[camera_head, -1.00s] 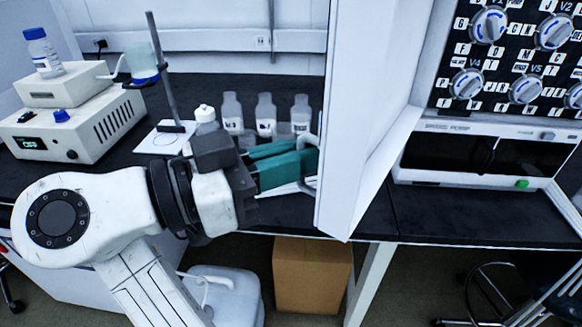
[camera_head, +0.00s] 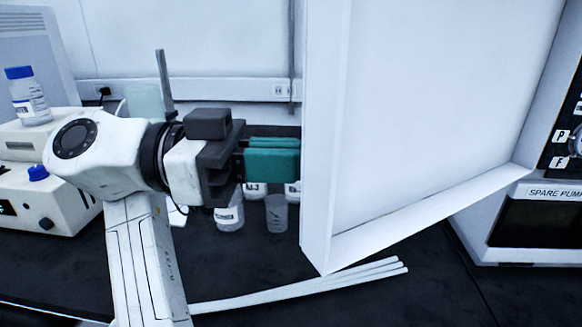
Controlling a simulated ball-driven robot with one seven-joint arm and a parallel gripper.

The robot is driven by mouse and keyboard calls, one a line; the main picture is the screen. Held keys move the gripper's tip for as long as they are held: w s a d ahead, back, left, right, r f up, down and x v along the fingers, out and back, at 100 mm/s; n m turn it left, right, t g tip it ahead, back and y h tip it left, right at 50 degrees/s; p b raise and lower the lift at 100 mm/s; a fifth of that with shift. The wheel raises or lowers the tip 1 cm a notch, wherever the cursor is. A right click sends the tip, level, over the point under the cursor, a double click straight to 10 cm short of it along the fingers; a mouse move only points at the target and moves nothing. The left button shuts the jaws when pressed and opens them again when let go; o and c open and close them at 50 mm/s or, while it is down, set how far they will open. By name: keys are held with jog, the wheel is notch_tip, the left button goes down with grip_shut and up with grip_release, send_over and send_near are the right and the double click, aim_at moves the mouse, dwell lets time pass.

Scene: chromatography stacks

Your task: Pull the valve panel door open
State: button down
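The valve panel door (camera_head: 440,110) is white and stands swung open, with its inner face and raised rim toward me. Its free edge (camera_head: 318,150) is at the left, and its far side meets the black valve panel (camera_head: 568,140) at the right. My gripper (camera_head: 298,160) is at the left of this free edge, its teal fingers pointing right and their tips at the edge. The two fingers lie close together. The door handle is hidden behind the edge and fingertips, so I cannot tell whether they grip it.
Several white rods (camera_head: 300,287) lie on the dark bench (camera_head: 400,300) below the door. A spare pump unit (camera_head: 540,225) stands at the right. A beaker (camera_head: 277,213) and bottles are behind my gripper. A white instrument (camera_head: 50,205) and blue-capped bottle (camera_head: 28,95) stand at the left.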

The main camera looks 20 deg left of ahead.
jog(key=shift+w+d+f, duration=0.2)
jog(key=shift+w+f, duration=0.05)
jog(key=shift+w, duration=0.05)
jog(key=c, duration=1.4)
grip_release()
jog(key=shift+d, duration=0.15)
jog(key=shift+o, duration=1)
jog(key=shift+r, duration=0.1)
jog(key=shift+s+a, duration=0.1)
jog(key=shift+a, duration=0.1)
jog(key=v, duration=1)
jog(key=shift+a, duration=0.25)
